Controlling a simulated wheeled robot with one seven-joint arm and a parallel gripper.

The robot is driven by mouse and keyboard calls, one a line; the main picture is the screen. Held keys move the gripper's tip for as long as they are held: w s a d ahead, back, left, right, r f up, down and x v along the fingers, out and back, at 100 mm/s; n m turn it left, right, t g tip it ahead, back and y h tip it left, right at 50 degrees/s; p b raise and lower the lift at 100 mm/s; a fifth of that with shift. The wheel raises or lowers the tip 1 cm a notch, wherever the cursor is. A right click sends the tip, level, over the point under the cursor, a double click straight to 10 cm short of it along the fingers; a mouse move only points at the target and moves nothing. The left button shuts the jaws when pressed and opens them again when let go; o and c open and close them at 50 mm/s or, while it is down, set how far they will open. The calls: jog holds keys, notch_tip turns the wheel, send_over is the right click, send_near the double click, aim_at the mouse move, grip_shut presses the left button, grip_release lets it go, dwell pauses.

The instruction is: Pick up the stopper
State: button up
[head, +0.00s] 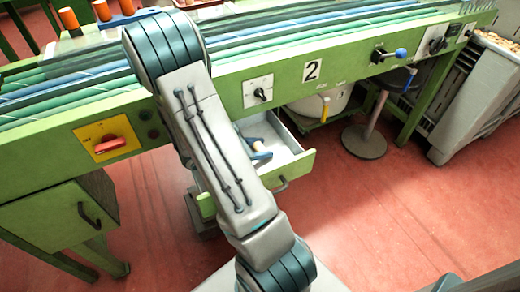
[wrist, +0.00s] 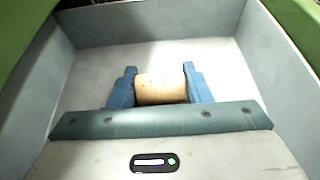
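The stopper is a pale tan cork cylinder (wrist: 161,88) inside the open drawer, lying crosswise between my fingers in the wrist view. My gripper (wrist: 160,84) has blue fingers, one against each end of the stopper, with no clear gap on either side. In the head view my gripper (head: 262,150) reaches down into the drawer (head: 296,168), and my arm hides much of the drawer's left part. I cannot tell whether the stopper rests on the drawer floor or is just above it.
The drawer's grey walls (wrist: 160,22) stand around my gripper on the far, left and right sides. A green conveyor bench (head: 320,72) runs above the drawer. A stool (head: 366,140) and grey bin (head: 480,95) stand to the right. Red floor is clear in front.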

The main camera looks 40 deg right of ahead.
jog(key=c, duration=0.4)
jog(key=shift+o, duration=0.2)
